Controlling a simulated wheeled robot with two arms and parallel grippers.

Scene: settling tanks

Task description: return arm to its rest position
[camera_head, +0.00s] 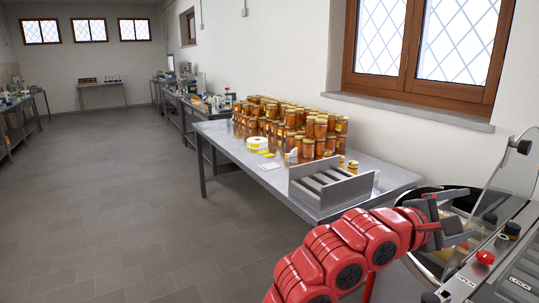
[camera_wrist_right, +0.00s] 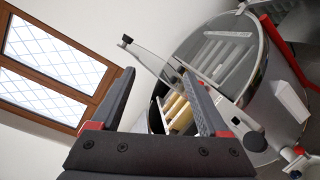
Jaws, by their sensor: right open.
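My right arm is red and comes in from the bottom of the head view. Its gripper (camera_head: 447,219) is at the right, over the near side of a round metal tank. In the right wrist view the two dark fingers of the gripper (camera_wrist_right: 163,105) stand apart with nothing between them. The tank (camera_wrist_right: 262,60) lies beyond the fingers, with a clear lid and pale yellow frames (camera_wrist_right: 178,108) inside. My left gripper is not in view.
A steel table (camera_head: 226,143) holds many honey jars (camera_head: 292,124), a label roll (camera_head: 257,143) and a grey slotted rack (camera_head: 329,187). A control panel with a red button (camera_head: 485,257) is close to the right gripper. The floor (camera_head: 110,200) at left is clear.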

